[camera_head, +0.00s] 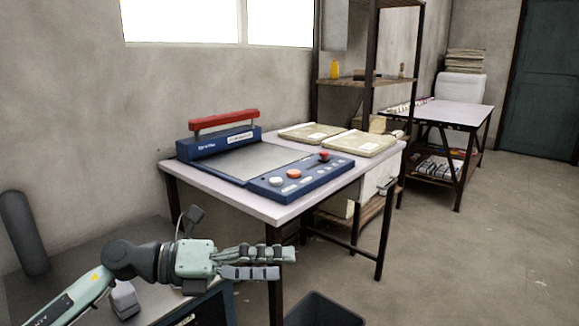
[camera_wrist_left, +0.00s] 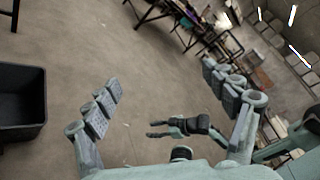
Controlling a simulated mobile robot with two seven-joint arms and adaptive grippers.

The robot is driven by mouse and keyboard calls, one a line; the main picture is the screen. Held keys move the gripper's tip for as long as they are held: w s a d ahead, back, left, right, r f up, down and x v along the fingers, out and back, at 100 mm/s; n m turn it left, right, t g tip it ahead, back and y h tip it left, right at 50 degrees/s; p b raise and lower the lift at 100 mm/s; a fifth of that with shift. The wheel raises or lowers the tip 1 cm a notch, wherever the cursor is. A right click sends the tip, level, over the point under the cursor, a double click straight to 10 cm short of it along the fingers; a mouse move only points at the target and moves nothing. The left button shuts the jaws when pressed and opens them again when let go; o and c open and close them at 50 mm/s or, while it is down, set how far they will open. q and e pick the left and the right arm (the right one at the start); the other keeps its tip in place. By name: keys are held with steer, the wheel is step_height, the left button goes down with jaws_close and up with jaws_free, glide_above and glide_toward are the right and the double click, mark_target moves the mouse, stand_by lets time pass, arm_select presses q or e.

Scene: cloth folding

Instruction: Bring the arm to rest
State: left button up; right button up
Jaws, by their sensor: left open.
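My left gripper (camera_head: 283,263) is in the lower left of the head view, at the end of a pale green arm coming in from the left. It is held in the air in front of the table with the press, and its fingers point right. In the left wrist view its two padded fingers (camera_wrist_left: 160,75) stand wide apart with nothing between them, so it is open and empty. Beyond them in that view is what looks like my right gripper (camera_wrist_left: 158,129), small and dark; its jaw state is unclear. No cloth can be made out.
A white-topped table (camera_head: 278,212) carries a blue press with a red handle (camera_head: 223,119) and two beige trays (camera_head: 357,143). A black bin (camera_head: 325,311) stands on the floor, also in the left wrist view (camera_wrist_left: 22,98). A grey surface (camera_head: 120,240) lies behind my left arm. The floor at right is clear.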

arm_select(q)
steer(key=w+a+r+n+t, duration=0.3)
steer(key=w+n+t, duration=0.2)
steer(key=n+t, duration=0.55)
steer(key=w+a+f+n+t+y, duration=0.2)
steer(key=a+f+n+y, duration=0.45)
steer(key=n, duration=0.25)
steer(key=w+a+f+n+t+y, duration=0.25)
steer(key=a+f+n+y, duration=0.35)
steer(key=n, duration=0.3)
steer(key=s+a+f+n+g+y, duration=0.3)
steer(key=s+a+f, duration=0.1)
steer(key=f, duration=0.3)
steer(key=s+a+f+n+g+y, duration=0.25)
steer(key=s+a+f, duration=0.2)
steer(key=f, duration=0.35)
steer(key=s+f+n+g, duration=0.2)
steer(key=s+f+g, duration=0.2)
steer(key=s+f, duration=0.3)
steer(key=s+f+n+g, duration=0.3)
steer(key=s+f+g, duration=0.2)
steer(key=s, duration=0.8)
step_height(320, 180, down, 2)
steer(key=shift+s+a+f+p, duration=0.2)
steer(key=shift+s+a+p, duration=0.1)
steer(key=shift+p, duration=0.1)
arm_select(e)
steer(key=shift+d+f, duration=0.25)
steer(key=shift+f, duration=0.85)
